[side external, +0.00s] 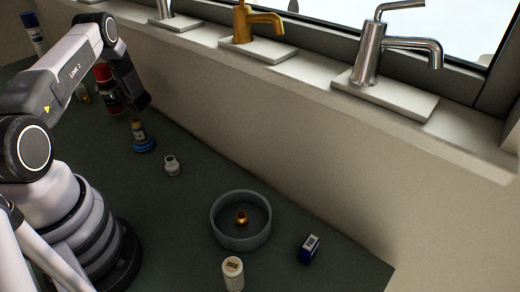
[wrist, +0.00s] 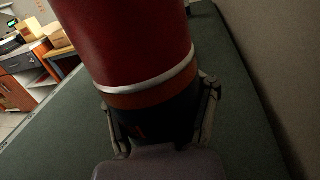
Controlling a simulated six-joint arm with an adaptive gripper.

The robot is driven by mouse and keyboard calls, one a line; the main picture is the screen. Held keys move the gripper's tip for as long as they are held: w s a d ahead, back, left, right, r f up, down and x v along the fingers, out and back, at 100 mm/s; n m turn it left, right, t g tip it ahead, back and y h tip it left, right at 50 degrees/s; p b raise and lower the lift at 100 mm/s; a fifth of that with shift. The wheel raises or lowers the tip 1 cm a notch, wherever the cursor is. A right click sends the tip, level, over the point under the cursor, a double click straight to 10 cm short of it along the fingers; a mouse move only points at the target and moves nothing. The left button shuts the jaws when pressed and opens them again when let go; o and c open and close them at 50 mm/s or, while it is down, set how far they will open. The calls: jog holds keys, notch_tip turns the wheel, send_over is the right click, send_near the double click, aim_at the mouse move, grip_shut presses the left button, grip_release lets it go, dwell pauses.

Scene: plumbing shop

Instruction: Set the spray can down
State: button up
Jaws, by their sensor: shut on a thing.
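The spray can is red with a white band and a dark lower part. It fills the upper middle of the wrist view (wrist: 130,45), and shows partly behind my arm at the left of the side external view (side external: 103,74). My gripper (wrist: 162,115) is shut on the spray can, with one finger on each side of its dark part. The can looks close to upright in the side external view. The frames do not clearly show whether its base touches the dark green worktop (side external: 180,215).
A brass-and-blue fitting (side external: 142,142) and a white fitting (side external: 171,165) stand near the can. A grey round dish (side external: 214,228) holds a brass piece. A white bottle (side external: 233,274) and a blue box (side external: 309,248) are nearer. The wall and tap ledge (side external: 290,75) run along the back.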

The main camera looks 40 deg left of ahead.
jog(key=shift+f, duration=1.4)
jog(key=o, duration=1.4)
jog(key=shift+f, duration=0.15)
jog(key=shift+d, duration=0.25)
jog(key=w+d, duration=0.2)
jog(key=d, duration=0.9)
jog(key=shift+d, duration=0.2)
jog(key=shift+w, duration=0.1)
